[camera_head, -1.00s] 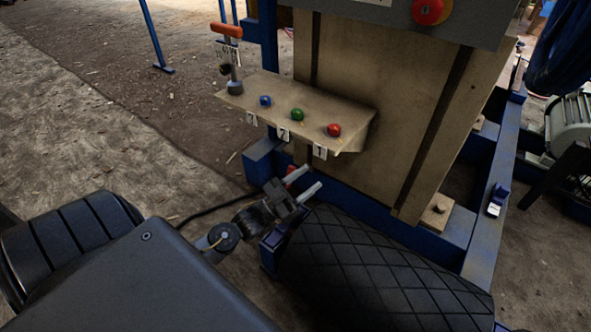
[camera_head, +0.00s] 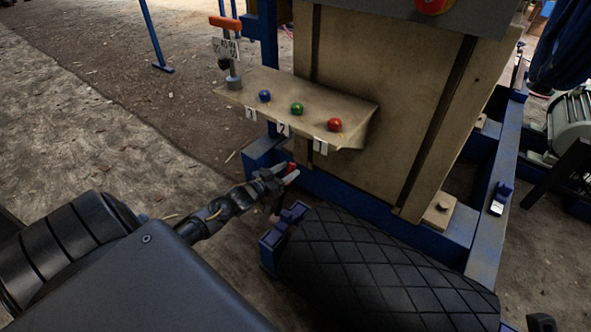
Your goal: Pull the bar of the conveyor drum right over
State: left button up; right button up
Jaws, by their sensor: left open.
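The conveyor drum (camera_head: 385,265) is a black roller with a diamond tread at the lower middle right. A blue bracket (camera_head: 272,253) holds its left end. My left gripper (camera_head: 291,173) is open just above and left of that bracket, in front of the blue frame. The rest of the bar is not clearly seen. A small dark part (camera_head: 541,322) at the bottom right edge may belong to my right arm.
A beige shelf (camera_head: 350,105) with blue, green and red buttons juts out above my left gripper. An orange-handled lever (camera_head: 228,50) stands at its left end. A blue frame beam (camera_head: 335,195) runs behind the drum. Open dirt floor (camera_head: 120,100) lies to the left.

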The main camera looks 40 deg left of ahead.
aim_at(295, 166)
pick_arm(q)
jog(key=shift+w+d+b, duration=0.2)
jog(key=shift+w+b, duration=0.1)
jog(key=shift+w, duration=0.7)
jog(key=shift+w+d+b, duration=0.15)
jog(key=shift+w+b, duration=0.1)
jog(key=shift+w, duration=0.75)
jog(key=shift+c, duration=0.4)
grip_shut()
